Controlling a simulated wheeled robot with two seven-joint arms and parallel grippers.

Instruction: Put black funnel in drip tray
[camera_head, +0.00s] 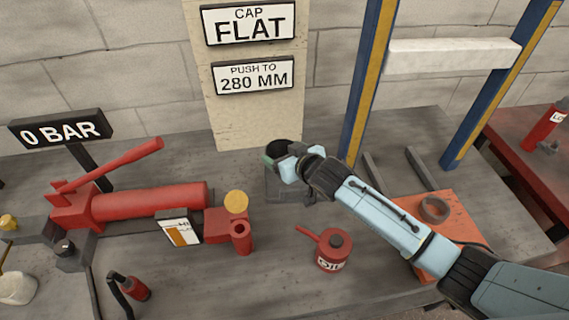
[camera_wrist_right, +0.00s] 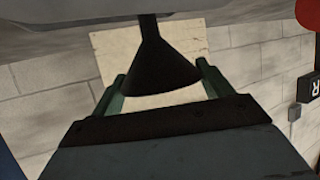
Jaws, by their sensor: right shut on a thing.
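The black funnel (camera_head: 277,147) is in my right gripper (camera_head: 279,161), above the back middle of the bench. In the right wrist view, the funnel (camera_wrist_right: 152,65) sits between the two green fingers of the gripper (camera_wrist_right: 160,85), which is shut on it. Its wide cone is toward the gripper and its narrow spout points away toward the grey surface at the top of that picture. I cannot tell whether the spout touches anything. A dark grey box-like thing (camera_head: 284,194), perhaps the drip tray, is below the gripper and partly hidden by it. My left gripper is out of view.
A red hand pump (camera_head: 150,203) fills the bench's left side. A red oil can (camera_head: 329,255) stands in front of the gripper. An orange plate (camera_head: 455,222) with a dark ring (camera_head: 434,209) is at right, near the blue press frame (camera_head: 368,85). The front middle bench is partly clear.

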